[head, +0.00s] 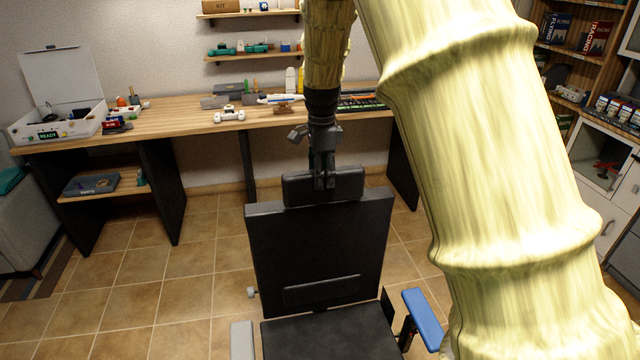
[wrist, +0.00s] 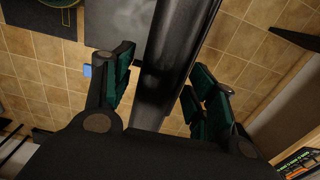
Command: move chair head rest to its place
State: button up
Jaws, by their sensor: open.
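The black chair head rest (head: 348,186) sits at the top edge of the black chair back (head: 318,240) in the head view. I cannot tell whether it is seated or just touching. My gripper (head: 324,182) points down over the middle of the head rest. In the wrist view the head rest (wrist: 166,70) is a dark bar running between the two green-padded fingers of my gripper (wrist: 160,75). The fingers are apart, one on each side of it, with visible gaps. The chair seat (head: 325,335) shows below.
The chair has a blue armrest (head: 422,318) at right and a grey one (head: 242,340) at left. A long wooden desk (head: 185,118) with models and a white box (head: 60,122) stands behind. A shelf cabinet (head: 610,150) is at right. Tiled floor is clear left of the chair.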

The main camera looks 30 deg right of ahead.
jog(key=shift+a+f+p, duration=0.1)
jog(key=shift+f+p, duration=0.25)
jog(key=shift+f, duration=1.8)
jog(key=shift+a, duration=0.1)
